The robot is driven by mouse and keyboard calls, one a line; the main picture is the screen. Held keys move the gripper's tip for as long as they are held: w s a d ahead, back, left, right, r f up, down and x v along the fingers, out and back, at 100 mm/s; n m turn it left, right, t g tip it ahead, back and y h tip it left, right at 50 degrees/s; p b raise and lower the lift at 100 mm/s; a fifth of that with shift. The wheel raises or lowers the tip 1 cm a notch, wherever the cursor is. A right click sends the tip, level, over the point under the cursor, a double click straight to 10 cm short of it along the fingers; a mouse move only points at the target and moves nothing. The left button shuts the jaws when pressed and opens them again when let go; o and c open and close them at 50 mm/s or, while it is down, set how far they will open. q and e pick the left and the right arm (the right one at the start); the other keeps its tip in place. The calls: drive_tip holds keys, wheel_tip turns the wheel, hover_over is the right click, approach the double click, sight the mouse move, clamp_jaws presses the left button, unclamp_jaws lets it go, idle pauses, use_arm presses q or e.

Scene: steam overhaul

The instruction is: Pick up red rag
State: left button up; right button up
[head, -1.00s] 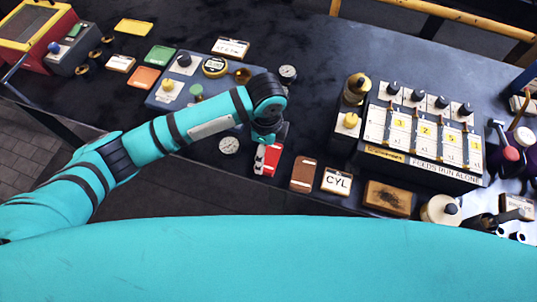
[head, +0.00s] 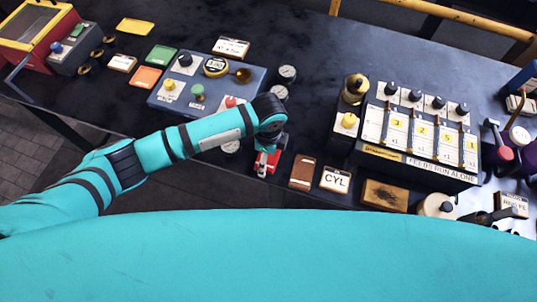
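A small red item with a pale part, which looks like the red rag (head: 262,167), lies near the front edge of the dark bench. My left gripper (head: 268,153) points down right over it and hides part of it. The fingers are small and dark, mostly covered by my wrist, so I cannot tell whether they are open or touching the red item. My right gripper is not in view.
A brown block (head: 303,171) and a CYL card (head: 335,180) lie just right of the red item. A blue-grey control panel (head: 225,90) stands behind my arm. A lever box (head: 420,135) stands to the right. The bench's back middle is clear.

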use_arm(q)
drive_tip(key=shift+c, duration=0.6)
drive_tip(key=shift+r, duration=0.15)
